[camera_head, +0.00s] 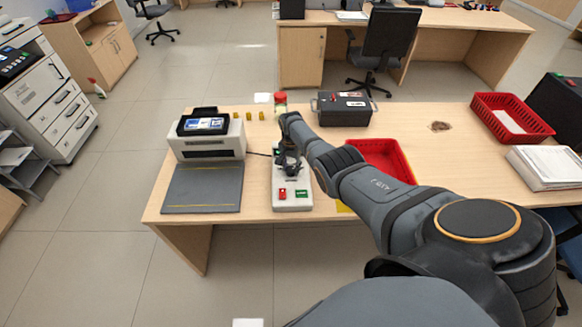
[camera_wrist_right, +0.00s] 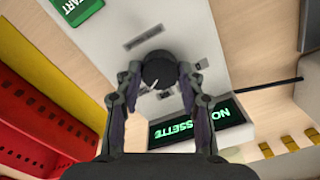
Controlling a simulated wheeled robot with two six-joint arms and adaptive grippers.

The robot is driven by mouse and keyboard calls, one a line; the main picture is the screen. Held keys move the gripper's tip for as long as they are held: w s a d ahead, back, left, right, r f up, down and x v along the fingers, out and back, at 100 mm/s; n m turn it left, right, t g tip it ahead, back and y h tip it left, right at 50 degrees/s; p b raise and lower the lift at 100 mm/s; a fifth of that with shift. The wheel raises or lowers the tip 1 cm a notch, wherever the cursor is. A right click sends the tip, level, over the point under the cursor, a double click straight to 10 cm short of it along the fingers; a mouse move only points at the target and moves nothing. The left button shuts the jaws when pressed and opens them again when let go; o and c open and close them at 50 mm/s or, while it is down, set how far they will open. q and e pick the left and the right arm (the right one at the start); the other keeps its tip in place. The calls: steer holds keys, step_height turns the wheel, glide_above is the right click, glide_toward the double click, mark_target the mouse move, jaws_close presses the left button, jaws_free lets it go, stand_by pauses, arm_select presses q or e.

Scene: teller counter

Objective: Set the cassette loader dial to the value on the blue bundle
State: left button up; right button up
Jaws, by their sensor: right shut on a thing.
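The cassette loader (camera_head: 292,203) is a pale box on the desk, with a red and a green button on its near end. My right gripper (camera_head: 289,164) is over its middle and covers the dial in the head view. In the right wrist view the dial (camera_wrist_right: 160,70) is a round black knob with a white pointer line. My right gripper (camera_wrist_right: 157,82) is shut on it, one finger on each side. A dark screen (camera_wrist_right: 203,122) beside it shows green text, "NO CASSETTE". I cannot make out a blue bundle. My left gripper is not in view.
A machine with a small screen (camera_head: 203,124) stands left of the loader, a grey mat (camera_head: 202,188) before it. Small yellow items and a red-topped object (camera_head: 280,98) are behind. A black case (camera_head: 344,112), red trays (camera_head: 384,157) and a paper stack (camera_head: 548,165) are right.

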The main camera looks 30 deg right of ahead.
mark_target(291, 169)
steer(key=shift+w, duration=0.1)
stand_by(0.4)
steer(key=o, duration=1.2)
step_height(291, 169, up, 12)
steer(key=shift+r, duration=0.1)
